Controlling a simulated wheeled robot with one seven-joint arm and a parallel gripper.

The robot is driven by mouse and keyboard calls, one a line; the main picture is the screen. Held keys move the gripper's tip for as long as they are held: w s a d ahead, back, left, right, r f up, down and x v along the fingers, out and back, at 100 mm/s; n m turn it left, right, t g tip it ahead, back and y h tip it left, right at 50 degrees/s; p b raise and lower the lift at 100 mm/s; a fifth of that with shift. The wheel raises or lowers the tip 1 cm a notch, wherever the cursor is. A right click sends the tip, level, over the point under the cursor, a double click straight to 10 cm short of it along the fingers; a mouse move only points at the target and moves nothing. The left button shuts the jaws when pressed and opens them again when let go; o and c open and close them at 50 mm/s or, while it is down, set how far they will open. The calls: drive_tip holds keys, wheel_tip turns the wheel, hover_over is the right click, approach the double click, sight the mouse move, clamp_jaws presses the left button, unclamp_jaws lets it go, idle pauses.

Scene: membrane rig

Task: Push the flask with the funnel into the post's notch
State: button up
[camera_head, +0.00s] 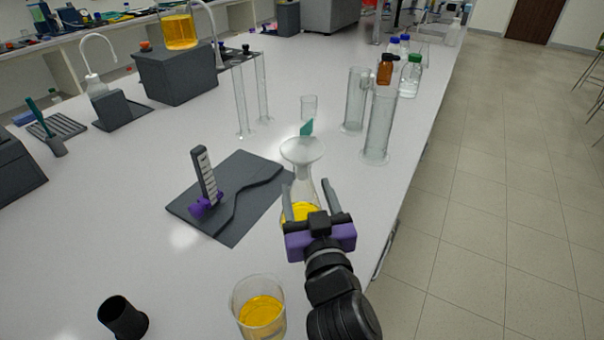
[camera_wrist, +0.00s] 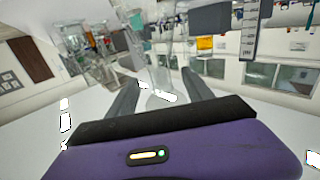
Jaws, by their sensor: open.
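The glass flask (camera_head: 305,187) with yellow liquid stands upright at the right edge of the dark base plate (camera_head: 240,225). A whitish funnel (camera_head: 303,151) sits in its mouth, with a small teal piece above it. The post (camera_head: 204,176), with a white scale and a purple part at its foot, stands on the plate, left of the flask and apart from it. My gripper (camera_head: 307,190) is open, its fingers reaching to both sides of the flask. In the wrist view the clear flask (camera_wrist: 160,88) shows between the fingers. Finger contact and the notch cannot be made out.
A beaker of yellow liquid (camera_head: 259,308) stands near my arm, and a black cup (camera_head: 123,318) is at front left. Tall glass cylinders (camera_head: 380,125) stand behind right. The bench's right edge is close to my arm. A raised wavy ridge (camera_head: 245,195) crosses the plate between post and flask.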

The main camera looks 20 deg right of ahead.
drive_tip(key=shift+x, duration=0.8)
drive_tip(key=p+x, duration=0.1)
drive_tip(key=x, duration=0.5)
drive_tip(key=shift+w+p, duration=0.35)
clamp_jaws()
